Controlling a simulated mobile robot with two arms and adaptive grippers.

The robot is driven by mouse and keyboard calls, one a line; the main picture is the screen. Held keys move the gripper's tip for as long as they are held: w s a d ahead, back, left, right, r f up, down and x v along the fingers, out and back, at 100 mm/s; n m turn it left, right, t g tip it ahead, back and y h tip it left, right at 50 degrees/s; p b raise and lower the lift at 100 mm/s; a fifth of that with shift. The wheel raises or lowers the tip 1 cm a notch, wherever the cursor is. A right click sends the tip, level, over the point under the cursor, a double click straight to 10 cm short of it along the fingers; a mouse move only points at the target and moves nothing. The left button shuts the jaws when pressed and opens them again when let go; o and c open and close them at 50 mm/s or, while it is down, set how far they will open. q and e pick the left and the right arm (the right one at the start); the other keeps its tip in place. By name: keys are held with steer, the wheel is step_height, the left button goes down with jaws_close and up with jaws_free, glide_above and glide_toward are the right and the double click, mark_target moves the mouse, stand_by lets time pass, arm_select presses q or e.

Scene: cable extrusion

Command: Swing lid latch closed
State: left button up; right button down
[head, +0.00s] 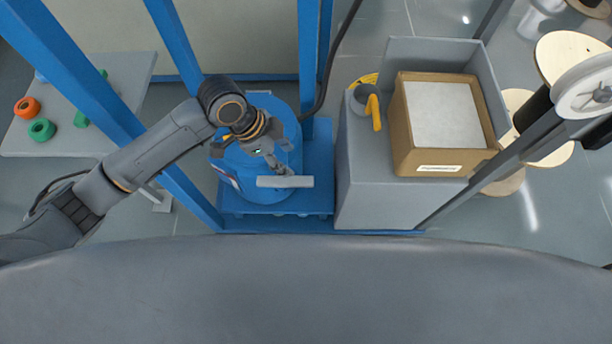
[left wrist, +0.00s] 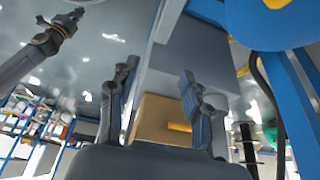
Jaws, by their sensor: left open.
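A blue cylindrical housing (head: 240,178) stands inside the blue frame in the head view. A light grey flat bar (head: 285,182) sits at its front right and may be the lid latch. My left gripper (head: 280,165) is over the housing, with its end close behind the bar. I cannot tell if they touch. In the left wrist view the two fingers (left wrist: 158,90) are apart with nothing between them. Part of the blue housing (left wrist: 272,22) shows there at upper right. A dark arm, probably my right one, shows at upper left; its gripper (left wrist: 76,14) is too small to read.
A grey cabinet (head: 375,195) stands right of the housing, carrying an open cardboard box (head: 403,145) and a yellow-handled thing (head: 374,110). Blue posts (head: 310,60) rise behind and beside the arm. A side table (head: 85,140) at left holds small orange and green rings.

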mark_target(308, 181)
arm_select(q)
steer(key=b+x, duration=0.1)
steer(key=x, duration=1.2)
steer(key=shift+a+f, duration=0.1)
steer(key=shift+f, duration=0.25)
jaws_close()
